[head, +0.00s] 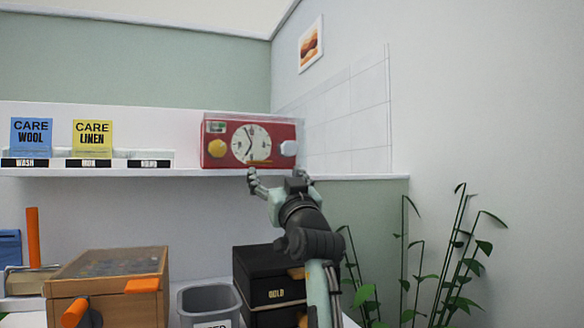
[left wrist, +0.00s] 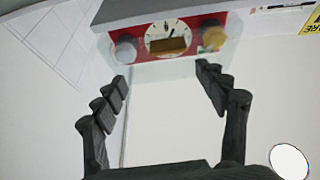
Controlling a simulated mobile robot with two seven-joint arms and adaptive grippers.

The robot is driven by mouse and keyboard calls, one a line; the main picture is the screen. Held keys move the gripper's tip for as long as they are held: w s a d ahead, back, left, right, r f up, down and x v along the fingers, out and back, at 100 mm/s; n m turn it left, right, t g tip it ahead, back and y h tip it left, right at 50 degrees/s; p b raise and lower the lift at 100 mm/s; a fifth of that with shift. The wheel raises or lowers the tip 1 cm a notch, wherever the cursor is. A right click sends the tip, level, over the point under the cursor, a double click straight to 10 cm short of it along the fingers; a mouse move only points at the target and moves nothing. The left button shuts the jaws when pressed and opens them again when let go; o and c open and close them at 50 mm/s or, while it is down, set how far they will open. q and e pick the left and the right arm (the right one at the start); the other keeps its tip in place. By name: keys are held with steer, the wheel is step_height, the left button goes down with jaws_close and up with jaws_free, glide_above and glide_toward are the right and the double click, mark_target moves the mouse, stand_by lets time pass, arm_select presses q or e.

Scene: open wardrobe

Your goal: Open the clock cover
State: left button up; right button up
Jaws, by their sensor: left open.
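A red clock box (head: 219,140) with a white round dial sits on the shelf. A yellow knob is left of the dial and a white knob right of it. A clear cover (left wrist: 155,70) seems to lie over its front, with a small wooden bar (head: 259,162) low on the dial. The bar (left wrist: 167,45) also shows in the left wrist view, where the clock appears upside down. My left gripper (head: 277,176) is open and empty, just below and in front of the clock, its fingers (left wrist: 161,73) pointing toward it. The gap to the cover is hard to judge. My right gripper is not in view.
The white shelf (head: 190,172) also bears yellow and blue care signs (head: 92,138) at left. Below stand a wooden box with an orange handle (head: 142,286), a grey bin (head: 208,302) and a black box (head: 265,262). Plants (head: 455,260) stand at right.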

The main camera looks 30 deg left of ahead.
mark_target(262, 163)
arm_select(q)
steer(key=shift+g+y, duration=0.3)
steer(key=shift+g, duration=0.3)
steer(key=x, duration=0.2)
steer(key=p+x, duration=0.1)
steer(key=x, duration=0.4)
steer(key=shift+s+a, duration=0.2)
steer(key=shift+a, duration=0.4)
steer(key=shift+w+a+r+p, duration=0.1)
steer(key=shift+w+a+p, duration=0.2)
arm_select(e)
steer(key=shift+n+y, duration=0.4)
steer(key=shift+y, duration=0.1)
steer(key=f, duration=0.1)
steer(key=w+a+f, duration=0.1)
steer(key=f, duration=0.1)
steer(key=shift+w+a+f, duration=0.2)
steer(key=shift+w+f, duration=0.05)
arm_select(q)
steer(key=shift+c, duration=0.2)
jaws_close()
